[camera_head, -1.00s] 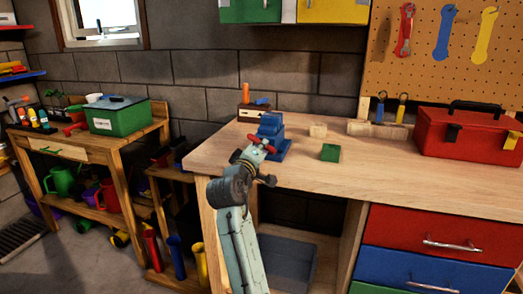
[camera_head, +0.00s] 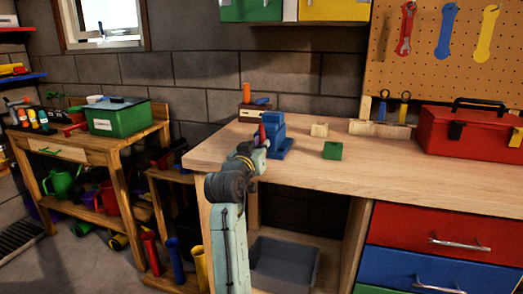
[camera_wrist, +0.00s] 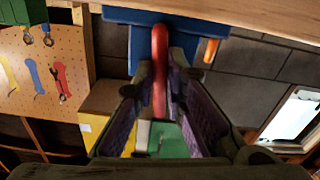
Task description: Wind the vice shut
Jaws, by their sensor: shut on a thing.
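The blue vice (camera_head: 275,124) stands on the left front part of the wooden bench. Its red handle (camera_head: 262,133) points nearly upright in the head view, on the side facing my arm. My gripper (camera_head: 258,150) is at that handle. In the wrist view the red handle (camera_wrist: 160,50) runs down between the two fingers of my gripper (camera_wrist: 160,75), which are shut on it. The blue vice body (camera_wrist: 115,17) is just beyond the fingertips. The gap between the vice's jaws is hidden from both views.
A green block (camera_head: 332,150) and a small wooden block (camera_head: 319,130) lie right of the vice on the bench (camera_head: 400,172). A wooden holder with an orange-handled tool (camera_head: 247,93) stands behind it. A red toolbox (camera_head: 465,132) is further right. The bench front is clear.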

